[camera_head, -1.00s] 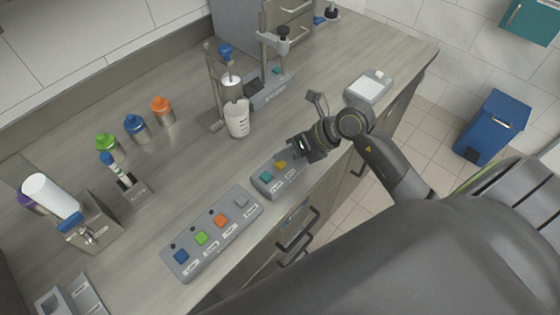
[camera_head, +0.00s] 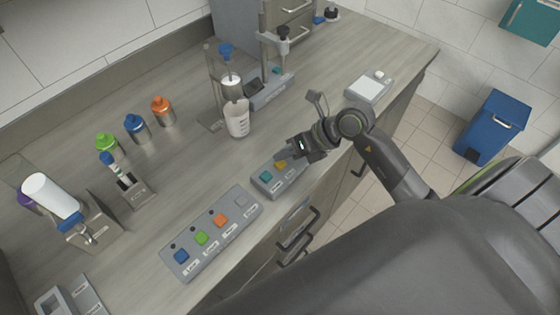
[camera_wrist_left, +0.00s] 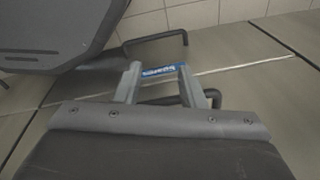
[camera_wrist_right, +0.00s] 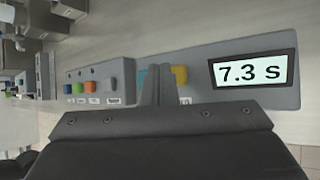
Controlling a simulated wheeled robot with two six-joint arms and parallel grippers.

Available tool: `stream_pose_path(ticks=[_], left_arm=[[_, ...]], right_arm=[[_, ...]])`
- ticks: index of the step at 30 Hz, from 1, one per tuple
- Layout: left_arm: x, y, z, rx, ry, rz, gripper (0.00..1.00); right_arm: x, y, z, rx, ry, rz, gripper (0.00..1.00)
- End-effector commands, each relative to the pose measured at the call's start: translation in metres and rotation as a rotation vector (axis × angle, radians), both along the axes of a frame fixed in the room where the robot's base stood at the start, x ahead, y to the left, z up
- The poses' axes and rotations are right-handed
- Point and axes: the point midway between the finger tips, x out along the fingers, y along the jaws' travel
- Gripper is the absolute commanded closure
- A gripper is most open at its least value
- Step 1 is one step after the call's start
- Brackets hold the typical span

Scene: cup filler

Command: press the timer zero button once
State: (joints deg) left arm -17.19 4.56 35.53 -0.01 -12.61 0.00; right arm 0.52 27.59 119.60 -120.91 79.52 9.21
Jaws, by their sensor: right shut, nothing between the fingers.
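The timer is a grey box (camera_head: 265,188) with a teal button (camera_head: 265,177) and a yellow button (camera_head: 281,164) in the head view. In the right wrist view the timer (camera_wrist_right: 205,52) has a display (camera_wrist_right: 252,72) reading 7.3 s. The yellow button (camera_wrist_right: 180,75) has a partly hidden label ending in what looks like "RO". My right gripper (camera_head: 280,152) is shut and empty, close above the yellow button's end; contact cannot be told. In its wrist view the fingers (camera_wrist_right: 157,72) partly cover the teal button (camera_wrist_right: 144,76).
A panel (camera_head: 178,268) with several coloured buttons lies left of the timer. A white cup (camera_head: 237,119) stands under a dispenser behind it. A scale (camera_head: 369,86) is at the right of the counter. Several capped bottles stand at the left.

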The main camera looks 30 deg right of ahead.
Motion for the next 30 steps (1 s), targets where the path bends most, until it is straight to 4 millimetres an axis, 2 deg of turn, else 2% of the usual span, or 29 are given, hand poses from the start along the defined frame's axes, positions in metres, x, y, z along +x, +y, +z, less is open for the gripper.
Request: stream_pose_path(ticks=[6,30], left_arm=[[0.0,0.0,-0.009,0.0,0.0,0.0,0.64],[0.0,0.0,-0.013,0.0,0.0,0.0,0.64]], right_arm=[[0.0,0.0,-0.009,0.0,0.0,0.0,1.0],[0.0,0.0,-0.013,0.0,0.0,0.0,1.0]])
